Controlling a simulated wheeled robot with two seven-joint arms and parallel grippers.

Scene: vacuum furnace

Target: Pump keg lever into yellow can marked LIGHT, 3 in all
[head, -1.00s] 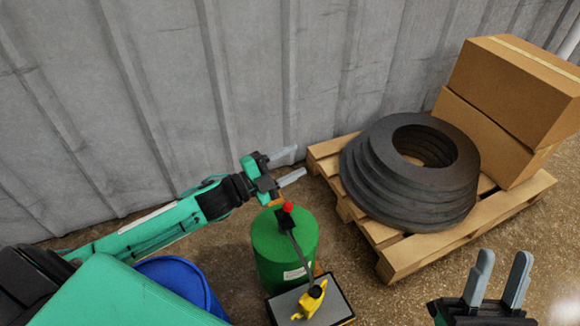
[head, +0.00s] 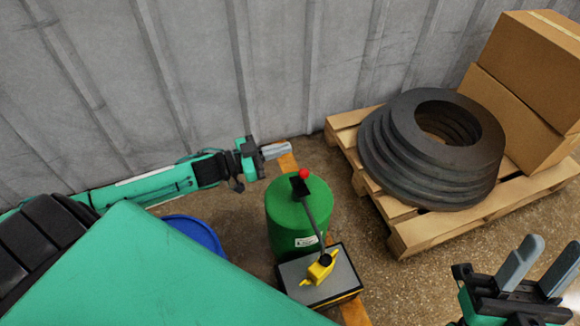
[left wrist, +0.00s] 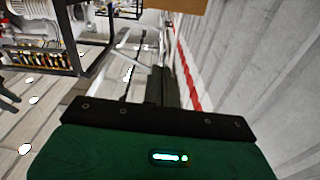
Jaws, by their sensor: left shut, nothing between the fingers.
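The green keg (head: 285,212) stands on the floor, with a red-knobbed lever (head: 304,174) at its top. No marking on the can is readable. My left gripper (head: 289,149) is shut and empty, just behind and left of the red knob and apart from it. My right gripper (head: 540,263) is open and empty at the lower right, away from the keg. The left wrist view shows neither keg nor can.
A blue drum (head: 197,232) stands left of the keg, partly hidden by my arm. A wooden pallet (head: 420,236) at right holds stacked black rings (head: 385,165) and cardboard boxes (head: 515,95). A grey corrugated wall (head: 200,75) closes off the back.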

